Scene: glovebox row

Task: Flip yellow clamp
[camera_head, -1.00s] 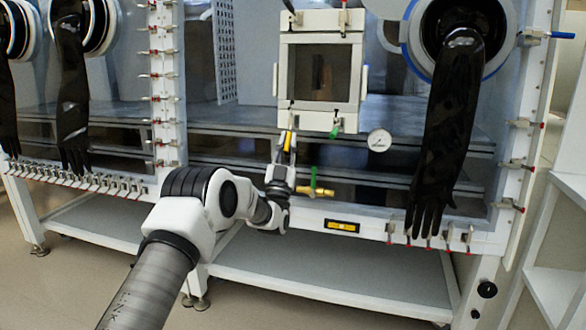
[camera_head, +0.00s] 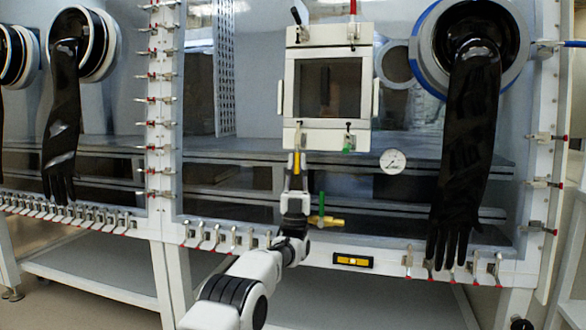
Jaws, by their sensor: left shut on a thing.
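The yellow clamp (camera_head: 297,163) is at the lower left corner of the small square door (camera_head: 289,92), its yellow handle hanging down below the frame. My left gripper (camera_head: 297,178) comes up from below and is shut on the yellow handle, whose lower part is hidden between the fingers. The door also has a black-handled clamp (camera_head: 296,15) at its upper left, a red-handled clamp (camera_head: 353,8) at its upper right and a green-handled clamp (camera_head: 349,143) at its lower right. My right gripper is out of view.
A brass valve with a green lever (camera_head: 322,209) is just right of my left gripper. A round gauge (camera_head: 393,161) sits right of the door. A long black glove (camera_head: 468,150) hangs farther right. Red-tipped clamps line the window edges.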

